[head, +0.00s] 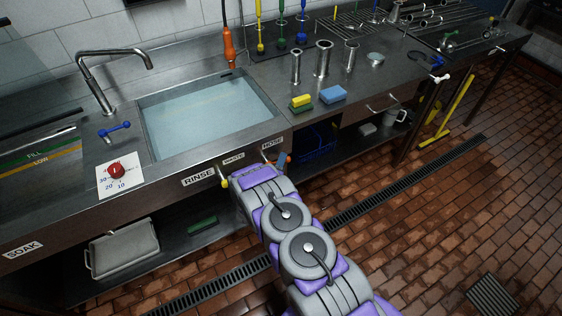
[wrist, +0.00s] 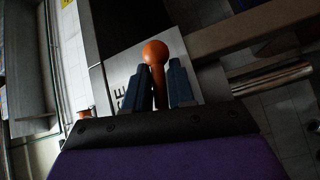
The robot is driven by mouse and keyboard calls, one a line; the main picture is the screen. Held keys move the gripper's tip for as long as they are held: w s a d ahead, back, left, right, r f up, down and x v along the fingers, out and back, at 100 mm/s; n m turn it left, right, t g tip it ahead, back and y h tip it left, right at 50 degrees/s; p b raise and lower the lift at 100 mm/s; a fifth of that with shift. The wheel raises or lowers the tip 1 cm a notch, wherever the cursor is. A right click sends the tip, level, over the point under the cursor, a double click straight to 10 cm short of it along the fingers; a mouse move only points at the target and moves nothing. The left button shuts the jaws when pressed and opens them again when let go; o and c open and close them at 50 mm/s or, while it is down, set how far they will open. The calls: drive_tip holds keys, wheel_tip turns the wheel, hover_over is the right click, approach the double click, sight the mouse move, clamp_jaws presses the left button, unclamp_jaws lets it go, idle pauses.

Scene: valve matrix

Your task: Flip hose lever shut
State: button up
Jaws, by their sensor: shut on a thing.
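The hose lever (wrist: 155,52) has an orange ball end and a stem that runs down between the fingers in the wrist view. My gripper (wrist: 161,85) has its two dark blue fingers shut on the stem, with the ball standing out past the fingertips. In the head view, my gripper (head: 279,163) is at the front panel just below the HOSE label (head: 272,143). There only a small orange part of the lever shows, and my arm hides the rest.
A yellow lever (head: 224,182) is close to the left of my arm, by the RINSE label (head: 198,176). The water-filled sink (head: 208,118) is behind. A yellow-and-green sponge (head: 301,103) and a blue sponge (head: 333,94) lie on the counter. The tiled floor at the right is largely clear.

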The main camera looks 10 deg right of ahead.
drive_tip(key=shift+a, duration=0.15)
clamp_jaws()
drive_tip(key=shift+f, duration=0.1)
drive_tip(key=shift+s+r+n+t, duration=0.1)
drive_tip(key=shift+r+n+t, duration=0.25)
drive_tip(key=shift+n+t, duration=0.45)
drive_tip(key=shift+o, duration=2.4)
unclamp_jaws()
drive_tip(key=shift+o, duration=0.8)
drive_tip(key=shift+r, duration=0.15)
drive_tip(key=p+v, duration=0.3)
drive_tip(key=v, duration=1.4)
drive_tip(key=shift+a, duration=0.3)
